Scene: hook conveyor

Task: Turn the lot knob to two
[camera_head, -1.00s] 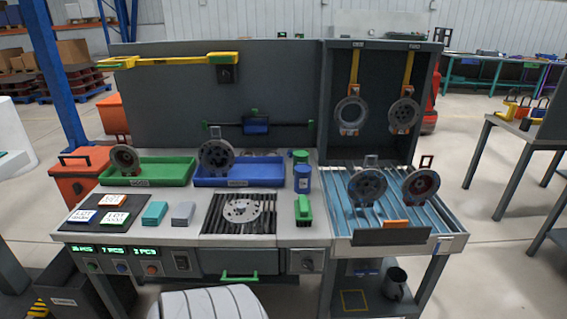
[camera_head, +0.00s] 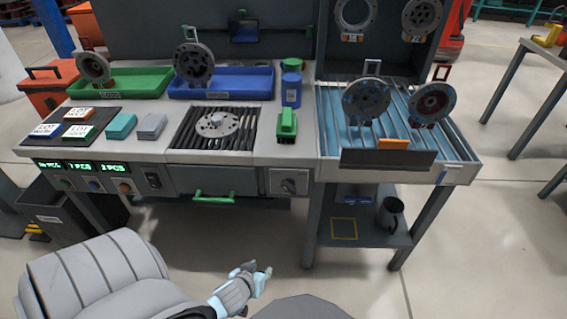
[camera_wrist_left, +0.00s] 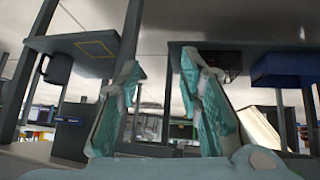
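A dark round knob (camera_head: 288,185) sits on a light grey panel at the front of the workbench, right of the drawer with the green handle. Its markings and pointer setting are too small to read. My left gripper (camera_head: 259,269) is low in front of the bench, below and left of the knob, apart from it. In the left wrist view its two teal-padded fingers (camera_wrist_left: 160,75) stand apart with nothing between them. The knob cannot be made out in that view. My right gripper is not in view.
The drawer's green handle (camera_head: 214,196) juts out left of the knob. A dark switch (camera_head: 153,178) and buttons lie further left. A lower shelf (camera_head: 345,226) with a dark mug (camera_head: 389,214) is at the right. The floor before the knob looks clear.

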